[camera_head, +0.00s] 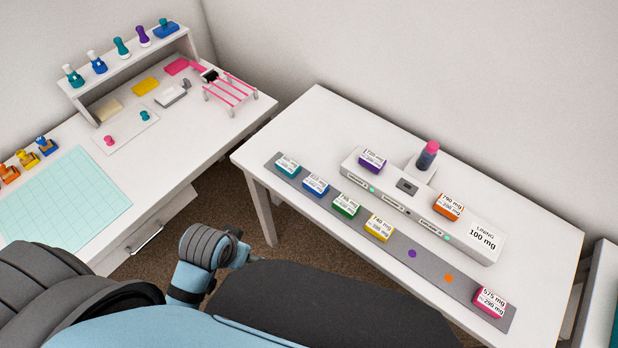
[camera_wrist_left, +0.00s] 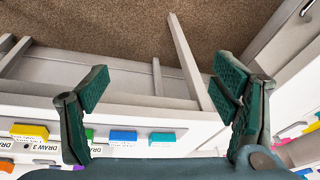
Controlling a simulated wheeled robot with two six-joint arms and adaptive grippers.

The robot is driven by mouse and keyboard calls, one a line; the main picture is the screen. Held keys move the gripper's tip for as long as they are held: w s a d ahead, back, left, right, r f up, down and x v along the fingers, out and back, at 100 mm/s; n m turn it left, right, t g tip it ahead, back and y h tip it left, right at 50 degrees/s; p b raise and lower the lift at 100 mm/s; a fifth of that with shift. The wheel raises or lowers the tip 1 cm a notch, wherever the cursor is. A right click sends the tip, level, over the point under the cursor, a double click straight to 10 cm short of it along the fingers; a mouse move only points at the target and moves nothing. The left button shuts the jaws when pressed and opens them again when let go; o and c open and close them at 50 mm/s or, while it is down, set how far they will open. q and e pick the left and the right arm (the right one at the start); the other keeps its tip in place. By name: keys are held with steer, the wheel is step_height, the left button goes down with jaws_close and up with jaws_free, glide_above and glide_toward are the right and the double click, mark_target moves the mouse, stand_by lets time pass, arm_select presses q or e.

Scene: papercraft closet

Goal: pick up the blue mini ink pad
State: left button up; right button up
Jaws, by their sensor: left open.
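The blue mini ink pad (camera_head: 316,185) is a small block with a white labelled top. It sits on the grey strip (camera_head: 398,247) on the right-hand table, between the teal pad (camera_head: 288,164) and the green pad (camera_head: 346,204). In the left wrist view the blue pad (camera_wrist_left: 123,137) shows low in the picture, between the two fingers and apart from them. My left gripper (camera_wrist_left: 160,72) is open and empty. In the head view its arm is in front of the table, and the fingers are mostly hidden. My right gripper is out of view.
A yellow pad (camera_head: 379,227) and a pink pad (camera_head: 491,301) share the strip. A white stepped stand (camera_head: 470,235) behind holds purple and orange pads. A stamp bottle (camera_head: 428,155) stands at the back. A craft desk (camera_head: 190,150) is on the left, with a floor gap between.

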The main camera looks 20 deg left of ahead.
arm_select(q)
steer(key=w+d+r+m+g, duration=0.15)
steer(key=w+d, duration=0.25)
steer(key=w, duration=1)
steer(key=m+h, duration=0.1)
steer(key=m, duration=0.1)
glide_toward(316, 183)
steer(key=shift+g, duration=0.25)
steer(key=f+b, duration=0.1)
steer(key=f, duration=0.2)
steer(key=w+f+b, duration=0.1)
steer(key=f+b, duration=0.1)
steer(key=f, duration=0.1)
steer(key=f+b, duration=0.1)
steer(key=f, duration=0.2)
steer(key=shift+w+d+f+b, duration=0.1)
steer(key=shift+w+f+b, duration=0.15)
steer(key=shift+b, duration=0.1)
steer(key=shift+r, duration=0.15)
steer(key=shift+c, duration=0.7)
steer(key=c, duration=1.1)
